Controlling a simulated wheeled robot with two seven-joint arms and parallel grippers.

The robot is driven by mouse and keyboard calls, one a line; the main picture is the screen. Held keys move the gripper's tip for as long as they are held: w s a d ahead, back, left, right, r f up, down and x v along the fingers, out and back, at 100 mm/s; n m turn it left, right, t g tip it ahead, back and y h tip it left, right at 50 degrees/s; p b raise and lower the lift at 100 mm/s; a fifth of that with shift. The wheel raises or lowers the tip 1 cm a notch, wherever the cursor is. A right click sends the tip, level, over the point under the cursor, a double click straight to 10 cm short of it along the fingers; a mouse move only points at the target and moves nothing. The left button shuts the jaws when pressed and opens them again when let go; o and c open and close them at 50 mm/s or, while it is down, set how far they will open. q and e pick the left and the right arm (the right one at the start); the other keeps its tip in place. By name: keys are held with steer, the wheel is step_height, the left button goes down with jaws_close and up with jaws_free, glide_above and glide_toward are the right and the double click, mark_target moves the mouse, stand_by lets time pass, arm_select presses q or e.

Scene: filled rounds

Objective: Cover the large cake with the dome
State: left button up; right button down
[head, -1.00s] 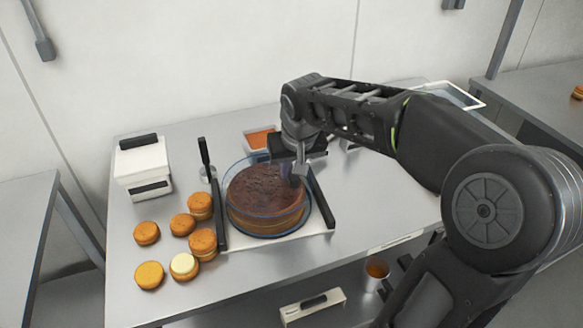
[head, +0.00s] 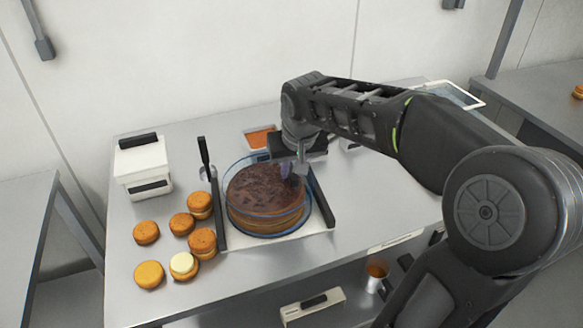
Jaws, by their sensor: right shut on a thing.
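The large cake (head: 262,189) is round, with a dark chocolate top and lighter layers, and stands on a white tray (head: 283,238) with black side handles. The dome (head: 240,222) is clear with a bluish rim and sits around the cake, its rim low near the tray. I cannot tell whether the rim touches the tray all round. My right gripper (head: 296,172) is over the dome's top, right of its centre, shut on the dome's knob, which the fingers mostly hide. My left gripper is out of view.
Several small round cakes (head: 181,224) lie left of the tray. A white box with a black handle (head: 142,165) stands at the back left. A container with orange filling (head: 260,138) is behind the dome. The steel table (head: 375,210) is clear on the right.

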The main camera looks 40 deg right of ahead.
steer(key=shift+f, duration=0.2)
stand_by(0.4)
steer(key=c, duration=1.3)
jaws_free()
steer(key=shift+o, duration=0.5)
steer(key=o, duration=0.4)
steer(key=shift+o, duration=0.2)
steer(key=shift+r+p, duration=2.2)
steer(key=shift+r, duration=1.3)
